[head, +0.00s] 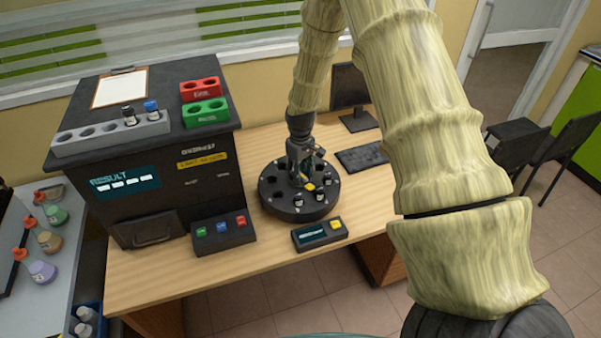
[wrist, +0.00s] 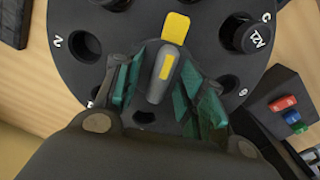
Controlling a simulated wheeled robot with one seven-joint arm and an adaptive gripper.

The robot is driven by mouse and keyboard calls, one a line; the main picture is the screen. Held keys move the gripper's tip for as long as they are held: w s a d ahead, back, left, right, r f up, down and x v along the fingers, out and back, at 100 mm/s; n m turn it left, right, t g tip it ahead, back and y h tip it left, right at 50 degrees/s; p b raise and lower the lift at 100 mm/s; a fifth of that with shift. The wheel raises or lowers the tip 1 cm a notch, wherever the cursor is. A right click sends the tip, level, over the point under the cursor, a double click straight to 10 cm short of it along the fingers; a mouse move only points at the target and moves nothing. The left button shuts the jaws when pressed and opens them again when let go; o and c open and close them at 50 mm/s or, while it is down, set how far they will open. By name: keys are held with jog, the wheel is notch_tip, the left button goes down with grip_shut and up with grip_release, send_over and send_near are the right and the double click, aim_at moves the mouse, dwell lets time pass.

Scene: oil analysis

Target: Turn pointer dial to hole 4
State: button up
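The dark round dial (head: 268,201) with numbered holes sits on the wooden table; it also fills much of the wrist view (wrist: 112,18). Its grey pointer knob (wrist: 164,75) has a yellow stripe and stands at the dial's middle. A yellow tab (wrist: 175,27) lies beyond the knob, toward the top of the wrist view. My gripper (wrist: 163,72) is down over the dial with its green-padded fingers on either side of the knob; a narrow gap shows at the left. In the head view my gripper (head: 304,165) covers the middle of the dial. I cannot make out a number 4.
Dark-capped vials stand in some dial holes, one (wrist: 252,35) at upper right. A small display box (head: 318,233) and a three-button panel (head: 222,234) stand near the dial. The big analyser (head: 150,190) is at left; a keyboard (head: 362,157) lies to the right.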

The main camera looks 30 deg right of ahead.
notch_tip(320, 180, up, 12)
dwell(0.9)
dwell(0.4)
